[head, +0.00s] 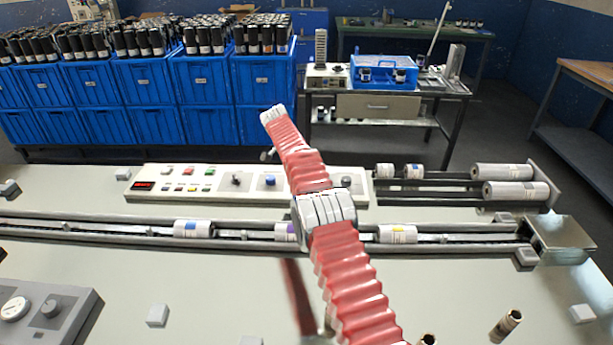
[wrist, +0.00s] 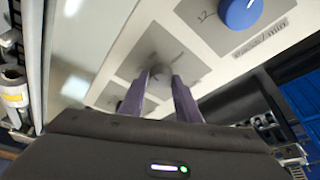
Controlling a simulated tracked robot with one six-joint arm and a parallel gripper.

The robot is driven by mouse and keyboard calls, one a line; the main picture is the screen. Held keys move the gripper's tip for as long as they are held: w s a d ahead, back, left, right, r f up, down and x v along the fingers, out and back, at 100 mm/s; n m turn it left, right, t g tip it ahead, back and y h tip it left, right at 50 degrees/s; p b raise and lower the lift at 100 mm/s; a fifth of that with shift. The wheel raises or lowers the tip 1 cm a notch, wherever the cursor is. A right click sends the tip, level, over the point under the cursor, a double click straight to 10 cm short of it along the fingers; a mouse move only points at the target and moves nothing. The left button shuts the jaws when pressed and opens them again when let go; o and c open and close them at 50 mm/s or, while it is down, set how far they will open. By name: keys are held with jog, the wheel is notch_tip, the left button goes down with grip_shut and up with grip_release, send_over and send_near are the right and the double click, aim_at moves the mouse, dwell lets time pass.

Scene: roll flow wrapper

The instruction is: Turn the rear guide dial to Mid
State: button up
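The white control panel (head: 215,190) carries several dials, among them a dark dial (head: 235,180), a blue dial (head: 270,180) and a grey dial (head: 345,182). In the wrist view, my gripper (wrist: 161,76) has its two fingers apart, with a grey dial (wrist: 160,70) between their tips. I cannot tell whether the fingers press on it. The marks around this dial are blurred and partly hidden, so its setting is unreadable. The blue dial also shows in the wrist view (wrist: 240,12), up and to the right.
A conveyor channel (head: 135,231) with white rolls (head: 192,229) runs in front of the panel. Metal rollers (head: 515,191) stand to its right. A grey box with a gauge (head: 40,310) sits at front left. Blue crates (head: 205,85) and a bench (head: 390,108) stand behind.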

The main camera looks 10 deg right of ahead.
jog(key=o, duration=0.4)
jog(key=shift+r, duration=0.1)
jog(key=shift+v, duration=3.6)
